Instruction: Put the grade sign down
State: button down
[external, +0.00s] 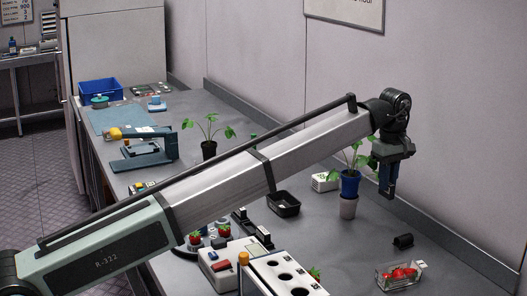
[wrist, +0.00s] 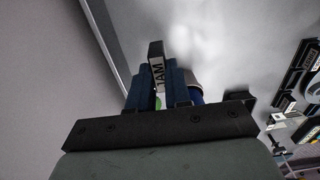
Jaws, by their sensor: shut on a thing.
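My gripper (external: 388,190) hangs above the right side of the grey bench, pointing down. In the wrist view, my gripper (wrist: 158,90) has its two blue fingers shut on the grade sign (wrist: 157,72). The sign is a small dark block with a white face lettered "JAM". In the external view I cannot make out the sign against the dark fingers. The bench surface (external: 440,255) below and right of the gripper is mostly bare.
A blue potted plant (external: 350,183) on a pale pot (external: 348,207) stands just left of the gripper. A small black block (external: 403,240) and a clear box of red berries (external: 402,276) lie nearer the front. A black tray (external: 284,204) sits further left. The wall rises behind.

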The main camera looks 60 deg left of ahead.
notch_tip(320, 180, down, 10)
jog(key=shift+r, duration=0.1)
dwell(0.4)
jog(key=c, duration=1.1)
grip_release()
notch_tip(320, 180, up, 12)
jog(key=shift+r, duration=0.1)
